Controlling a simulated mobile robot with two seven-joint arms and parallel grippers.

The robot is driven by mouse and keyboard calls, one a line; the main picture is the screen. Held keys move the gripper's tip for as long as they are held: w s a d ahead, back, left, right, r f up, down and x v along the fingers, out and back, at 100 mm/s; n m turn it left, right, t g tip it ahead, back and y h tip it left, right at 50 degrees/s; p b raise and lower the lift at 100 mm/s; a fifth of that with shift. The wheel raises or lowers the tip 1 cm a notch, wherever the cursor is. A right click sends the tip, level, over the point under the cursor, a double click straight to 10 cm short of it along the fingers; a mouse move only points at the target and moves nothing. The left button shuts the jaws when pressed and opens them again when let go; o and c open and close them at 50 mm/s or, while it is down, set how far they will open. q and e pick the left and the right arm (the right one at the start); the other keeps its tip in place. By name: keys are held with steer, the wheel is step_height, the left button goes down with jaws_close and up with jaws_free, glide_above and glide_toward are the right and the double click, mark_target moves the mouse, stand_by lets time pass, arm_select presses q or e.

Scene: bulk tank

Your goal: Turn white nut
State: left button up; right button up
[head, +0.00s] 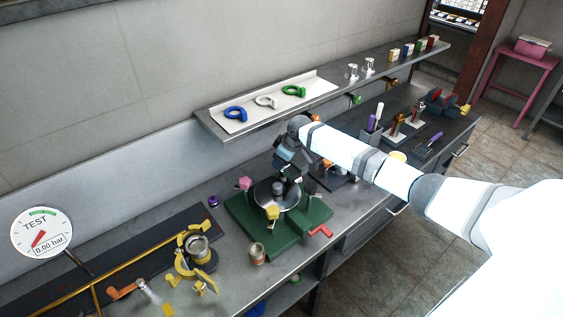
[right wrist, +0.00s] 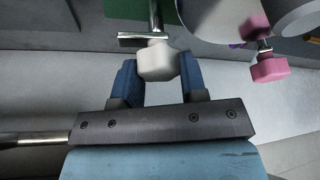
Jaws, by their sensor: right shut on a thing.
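The white nut (right wrist: 158,62) shows in the right wrist view, on a metal stem. My right gripper (right wrist: 157,72) has its two blue fingers on either side of the nut and is shut on it. In the head view my right gripper (head: 290,168) is at the back of the round tank lid (head: 264,194) on the green base (head: 262,238), and it hides the white nut there. A pink nut (right wrist: 270,68) stands to the right in the right wrist view; it also shows at the lid's left in the head view (head: 244,183). A yellow nut (head: 273,213) is at the lid's front. My left gripper is not in view.
A red handle (head: 320,231) sticks out at the base's right. A small can (head: 257,254) stands in front. A yellow clamp fixture (head: 194,262) is at the left. A shelf with rings (head: 265,101) overhangs behind my right arm.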

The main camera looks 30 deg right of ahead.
steer(key=shift+f+n+y+b, duration=0.15)
steer(key=shift+n+y+b, duration=0.25)
steer(key=shift+n, duration=0.6)
steer(key=n+g+b, duration=0.1)
steer(key=n+b, duration=0.1)
steer(key=n, duration=0.1)
steer(key=shift+y, duration=0.3)
steer(key=shift+n+g+b, duration=0.4)
steer(key=shift+n+b, duration=0.15)
steer(key=shift+n, duration=0.35)
steer(key=shift+r, duration=0.2)
steer(key=o, duration=0.9)
